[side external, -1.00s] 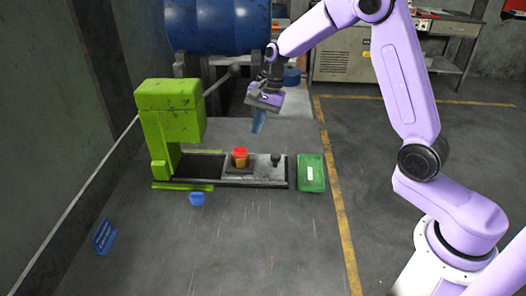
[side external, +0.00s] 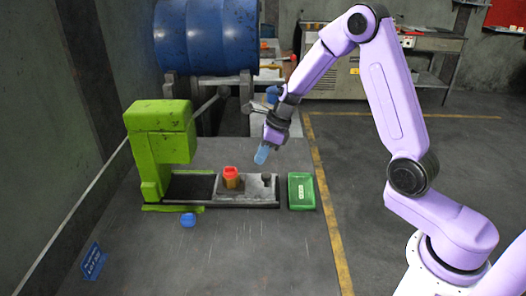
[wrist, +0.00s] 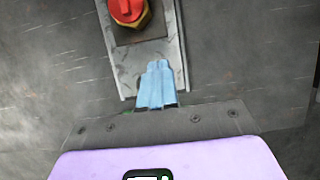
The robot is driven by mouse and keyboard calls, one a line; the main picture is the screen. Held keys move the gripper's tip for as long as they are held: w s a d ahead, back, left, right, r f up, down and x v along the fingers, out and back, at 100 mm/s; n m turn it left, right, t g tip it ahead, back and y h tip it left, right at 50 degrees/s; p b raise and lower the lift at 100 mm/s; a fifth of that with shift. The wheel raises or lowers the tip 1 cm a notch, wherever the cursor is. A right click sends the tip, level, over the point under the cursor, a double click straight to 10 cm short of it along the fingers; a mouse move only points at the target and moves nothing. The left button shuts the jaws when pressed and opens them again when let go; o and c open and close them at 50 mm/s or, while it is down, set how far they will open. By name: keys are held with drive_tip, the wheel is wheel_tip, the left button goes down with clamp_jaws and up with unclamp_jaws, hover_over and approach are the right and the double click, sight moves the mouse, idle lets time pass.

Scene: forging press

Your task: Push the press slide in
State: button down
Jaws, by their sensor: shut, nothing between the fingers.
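The green press (side external: 160,145) stands on the left of the table. Its grey slide (side external: 250,190) sticks out to the right on a dark rail, with a black knob (side external: 266,178) near its right end. A brass piece with a red top (side external: 231,177) sits on the slide; in the wrist view its red top (wrist: 127,12) shows at the upper edge. My gripper (side external: 261,155) is shut and empty, its pale blue fingers angled down above the slide's knob end, seemingly apart from it. In the wrist view the fingers (wrist: 157,85) cover the slide's near end, and the knob is hidden.
A green tray (side external: 301,190) lies just right of the slide. A small blue object (side external: 188,220) is in front of the press, and a blue sign (side external: 93,262) stands at front left. A blue barrel (side external: 206,38) is behind. The front of the table is clear.

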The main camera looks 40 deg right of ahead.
sight(221, 176)
drive_tip(key=x, duration=0.6)
drive_tip(key=shift+f, duration=0.3)
drive_tip(key=w+a, duration=0.6)
drive_tip(key=shift+w+a, duration=0.3)
